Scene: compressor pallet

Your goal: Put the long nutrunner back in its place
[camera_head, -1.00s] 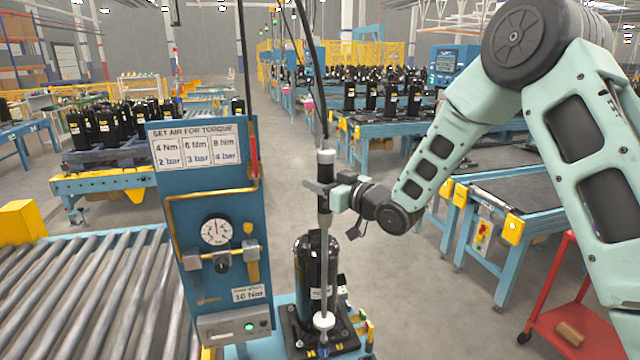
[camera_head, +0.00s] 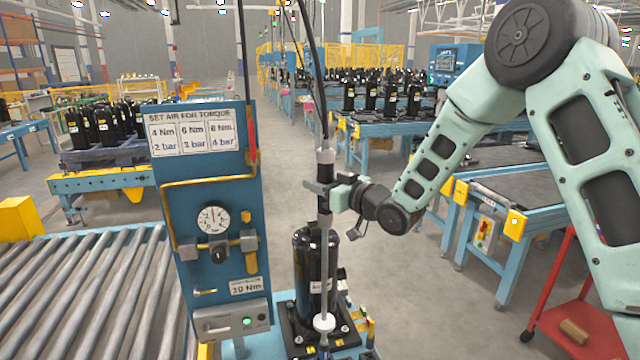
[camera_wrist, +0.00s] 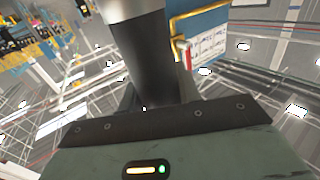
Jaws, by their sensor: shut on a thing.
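The long nutrunner (camera_head: 325,240) hangs upright, with a black grip, a grey top collar and a long thin shaft that has a white disc low down. My gripper (camera_head: 324,193) is shut on its black grip. The wrist view shows the dark grip (camera_wrist: 158,60) between the jaws. The shaft passes in front of a black compressor (camera_head: 303,262) on the pallet (camera_head: 345,340). Its lower end reaches the bottom of the head view; I cannot tell whether it touches anything. The nutrunner's resting place cannot be made out.
A blue air panel (camera_head: 215,180) with a gauge (camera_head: 212,219) and yellow piping stands just left of the nutrunner. A roller conveyor (camera_head: 75,295) lies at left. A red cart (camera_head: 570,315) is at lower right. Hoses hang above the tool.

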